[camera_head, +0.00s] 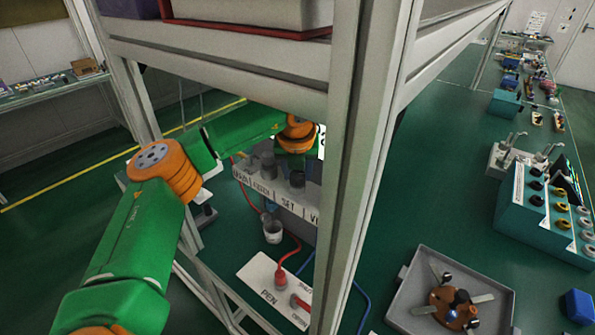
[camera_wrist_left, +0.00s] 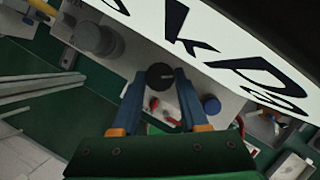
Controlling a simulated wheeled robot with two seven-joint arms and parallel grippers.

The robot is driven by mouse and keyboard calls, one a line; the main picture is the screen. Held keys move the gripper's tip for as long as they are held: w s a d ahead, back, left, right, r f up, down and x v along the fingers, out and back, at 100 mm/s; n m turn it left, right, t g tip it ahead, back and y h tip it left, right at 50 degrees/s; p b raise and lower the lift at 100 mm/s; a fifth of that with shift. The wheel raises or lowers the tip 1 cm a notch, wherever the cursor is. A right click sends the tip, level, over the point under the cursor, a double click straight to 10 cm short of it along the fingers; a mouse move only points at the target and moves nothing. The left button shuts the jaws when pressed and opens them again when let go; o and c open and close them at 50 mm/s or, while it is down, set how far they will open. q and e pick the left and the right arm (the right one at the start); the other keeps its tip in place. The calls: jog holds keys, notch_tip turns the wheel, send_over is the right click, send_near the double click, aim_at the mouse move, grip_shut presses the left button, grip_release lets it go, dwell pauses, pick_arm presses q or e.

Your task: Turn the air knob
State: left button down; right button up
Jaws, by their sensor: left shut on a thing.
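In the left wrist view my left gripper (camera_wrist_left: 161,84) is shut on a round black knob (camera_wrist_left: 160,76), one finger on each side. I cannot read which label belongs to this knob. My right gripper is not in view.
A rack post (camera_head: 352,150) stands close right of my left forearm. A white sign with large black letters (camera_wrist_left: 235,50) lies close above the fingers. A grey tray (camera_head: 408,290) stands right.

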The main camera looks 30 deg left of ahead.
pick_arm(q)
jog(key=shift+m+h, duration=0.3)
jog(key=shift+m, duration=0.5)
jog(key=shift+a+m+h+b, duration=0.15)
jog(key=shift+m+h+b, duration=0.15)
jog(key=shift+m, duration=0.6)
jog(key=m+h, duration=0.1)
jog(key=m, duration=0.1)
jog(key=shift+r+m+t+p, duration=0.1)
jog(key=shift+m+t+p, duration=0.2)
jog(key=shift+p, duration=0.05)
jog(key=m+p, duration=0.1)
jog(key=m+h, duration=0.1)
jog(key=shift+a+r+m+p, duration=0.15)
jog(key=shift+m+p, duration=0.2)
jog(key=shift+m, duration=0.05)
jog(key=m+h+p, duration=0.1)
jog(key=m+p, duration=0.1)
jog(key=m, duration=0.1)
jog(key=shift+h+p, duration=0.3)
jog(key=shift+p, duration=0.1)
jog(key=m+g+p, duration=0.1)
jog(key=m+p, duration=0.1)
jog(key=m, duration=0.1)
jog(key=shift+w+a+h, duration=0.1)
jog(key=shift+h, duration=0.3)
jog(key=shift+m+g+p, duration=0.3)
jog(key=shift+m, duration=0.4)
jog(key=shift+f, duration=0.25)
